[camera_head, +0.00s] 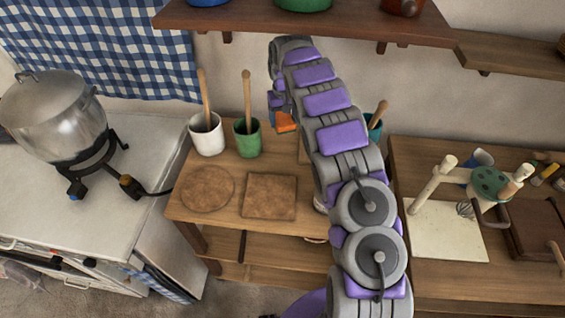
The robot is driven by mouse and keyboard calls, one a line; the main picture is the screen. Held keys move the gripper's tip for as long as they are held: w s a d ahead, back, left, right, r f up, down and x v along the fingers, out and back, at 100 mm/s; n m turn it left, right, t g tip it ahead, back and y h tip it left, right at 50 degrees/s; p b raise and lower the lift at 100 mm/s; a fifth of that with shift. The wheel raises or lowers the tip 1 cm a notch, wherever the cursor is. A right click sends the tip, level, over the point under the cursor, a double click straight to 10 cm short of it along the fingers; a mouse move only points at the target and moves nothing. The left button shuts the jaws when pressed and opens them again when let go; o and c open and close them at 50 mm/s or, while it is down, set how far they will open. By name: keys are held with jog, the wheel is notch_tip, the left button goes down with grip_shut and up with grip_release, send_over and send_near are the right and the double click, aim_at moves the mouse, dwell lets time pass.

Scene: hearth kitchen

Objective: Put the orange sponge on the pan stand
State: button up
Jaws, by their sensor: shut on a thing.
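My arm reaches over the wooden table, and my gripper (281,108) is near the table's back edge. It is shut on the orange sponge (285,122), of which only a small part shows below the purple and grey links. I cannot tell whether the sponge touches the table. On the table, left of and nearer than the sponge, lie a round brown mat (207,188) and a square brown mat (269,196), both bare. A black stand (92,165) carries the metal pot on the left. I cannot tell which of these is the pan stand.
A white cup (207,139) and a green cup (247,143) with wooden-handled tools stand left of my gripper. A teal cup (374,128) is behind my arm. The pot (55,115) is on the left counter. A shelf (310,22) hangs above.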

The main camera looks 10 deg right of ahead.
aim_at(284, 144)
notch_tip(284, 144, down, 10)
jog(key=shift+r+b, duration=0.1)
jog(key=shift+b, duration=1.15)
jog(key=o, duration=1)
notch_tip(284, 144, up, 8)
jog(key=shift+f+p, duration=0.2)
jog(key=shift+p, duration=0.85)
